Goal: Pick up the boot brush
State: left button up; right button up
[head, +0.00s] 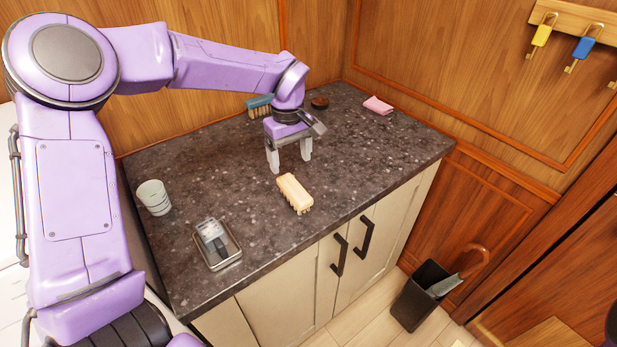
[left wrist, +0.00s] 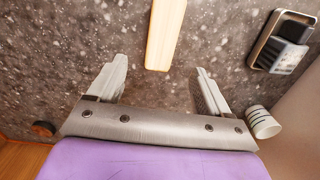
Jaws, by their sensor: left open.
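A brush with a pale wooden back and light bristles (head: 295,194) lies near the front middle of the dark counter; its wooden back also shows in the left wrist view (left wrist: 165,35). A second brush, with a blue back and tan bristles (head: 259,105), stands at the back wall, partly behind my arm. I cannot tell for certain which is the boot brush. My left gripper (head: 289,163) points down, open and empty, just behind the wooden brush. In the left wrist view the brush's near end lies ahead, between the lines of the two fingers. My right gripper is out of view.
A metal tray with a grey item (head: 229,262) and a white cup (head: 154,197) stand on the left of the counter (head: 370,150). A brown round item (head: 320,103) and pink cloth (head: 378,105) lie at the back. A black bin (head: 412,305) stands on the floor.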

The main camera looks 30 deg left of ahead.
aim_at(292, 185)
pick_arm(q)
jog(key=f, duration=0.2)
jog(key=s+f, duration=0.1)
jog(key=f, duration=0.1)
jog(key=shift+f+p, duration=0.35)
jog(key=shift+p, duration=0.05)
jog(key=f, duration=0.1)
jog(key=f+p, duration=0.1)
jog(key=f, duration=0.3)
jog(key=shift+w+d+f+p, duration=0.15)
jog(key=shift+w+f+p, duration=0.1)
jog(key=shift+w+p, duration=0.15)
jog(key=shift+s, duration=0.15)
jog(key=shift+c, duration=0.6)
jog(key=c, duration=1)
